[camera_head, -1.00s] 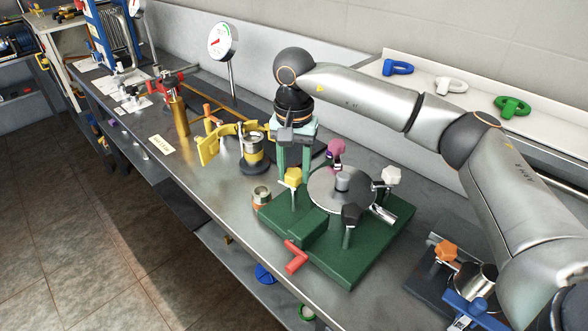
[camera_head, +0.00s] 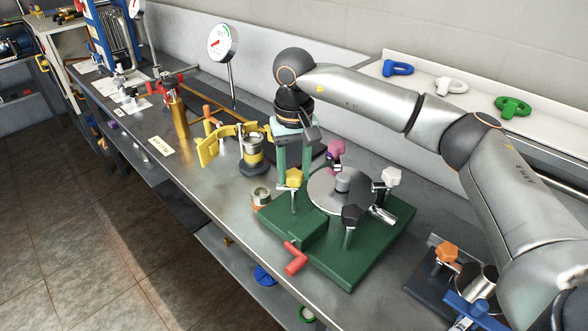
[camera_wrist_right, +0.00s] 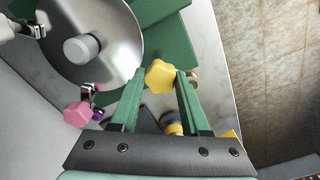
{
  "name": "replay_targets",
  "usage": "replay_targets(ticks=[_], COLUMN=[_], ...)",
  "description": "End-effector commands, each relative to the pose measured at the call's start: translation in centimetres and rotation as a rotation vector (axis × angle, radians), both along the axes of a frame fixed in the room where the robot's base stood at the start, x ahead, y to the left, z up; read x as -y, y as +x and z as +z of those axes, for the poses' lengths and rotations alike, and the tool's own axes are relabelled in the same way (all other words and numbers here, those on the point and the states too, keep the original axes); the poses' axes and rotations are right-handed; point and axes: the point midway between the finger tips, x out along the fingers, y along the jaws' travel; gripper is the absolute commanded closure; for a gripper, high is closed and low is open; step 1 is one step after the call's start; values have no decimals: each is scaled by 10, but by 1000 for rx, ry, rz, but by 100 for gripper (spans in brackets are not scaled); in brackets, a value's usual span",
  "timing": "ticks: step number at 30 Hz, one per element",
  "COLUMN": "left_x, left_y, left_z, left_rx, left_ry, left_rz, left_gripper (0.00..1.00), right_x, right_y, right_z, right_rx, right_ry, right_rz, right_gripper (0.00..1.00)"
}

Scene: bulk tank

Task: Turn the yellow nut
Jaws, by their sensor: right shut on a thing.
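The yellow nut (camera_head: 294,178) is a lobed knob at the left edge of the round metal lid (camera_head: 330,199), on the green base (camera_head: 356,268). My right gripper (camera_head: 293,173) comes down on it from above, with its two green fingers shut on the nut. In the right wrist view the yellow nut (camera_wrist_right: 160,76) sits between the fingertips (camera_wrist_right: 159,73), one on each side. The nut's shaft is mostly hidden in that view. My left gripper is in neither view.
A pink knob (camera_head: 336,149), a white knob (camera_head: 391,177) and a black knob (camera_head: 351,215) stand around the lid. A red handle (camera_head: 296,256) sticks out in front. A yellow-banded cylinder (camera_head: 253,152) and a copper-coloured ring (camera_head: 261,196) stand close by at left.

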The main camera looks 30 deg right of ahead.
Motion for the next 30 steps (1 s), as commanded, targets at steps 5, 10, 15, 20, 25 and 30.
replay_targets(ticks=[5, 10, 15, 20, 25, 30], left_x=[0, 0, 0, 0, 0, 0], left_y=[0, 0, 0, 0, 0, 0], left_z=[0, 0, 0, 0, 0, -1], left_rx=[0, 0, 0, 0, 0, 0], left_ry=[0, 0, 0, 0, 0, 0], left_rz=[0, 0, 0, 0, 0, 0], left_gripper=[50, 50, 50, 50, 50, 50], right_x=[0, 0, 0, 0, 0, 0], right_y=[1, 1, 1, 0, 0, 1], right_z=[2, 2, 1, 1, 1, 18], right_rx=[5, 5, 3, 1, 1, 5], right_ry=[2, 2, 1, 1, 0, 2], right_rz=[-1, -1, -2, -2, -1, -2], right_gripper=[100, 51, 32, 24, 24, 24])
